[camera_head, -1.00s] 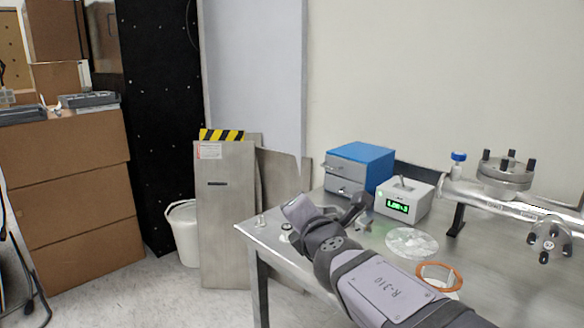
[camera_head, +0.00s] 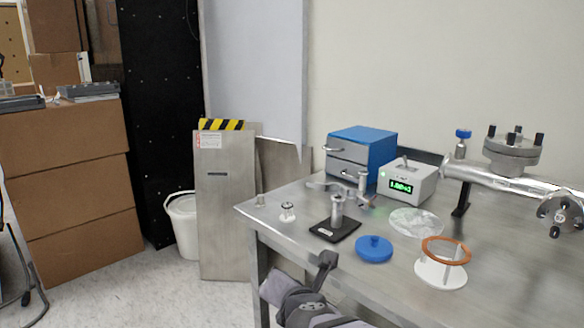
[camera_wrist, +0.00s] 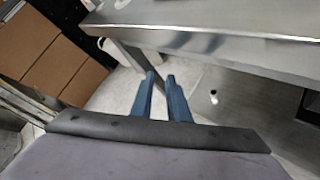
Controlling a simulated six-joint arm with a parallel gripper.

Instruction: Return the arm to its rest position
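My arm (camera_head: 305,308) shows at the bottom of the head view, in front of and below the near edge of the steel table. Its links are grey and dark. The fingers are not clear in that view. In the wrist view my gripper (camera_wrist: 161,76) shows two blue fingers with a narrow gap between them. Nothing is held between them. They point down toward the pale floor, below and in front of the table edge (camera_wrist: 215,46).
Cardboard boxes (camera_head: 70,190) stand left.

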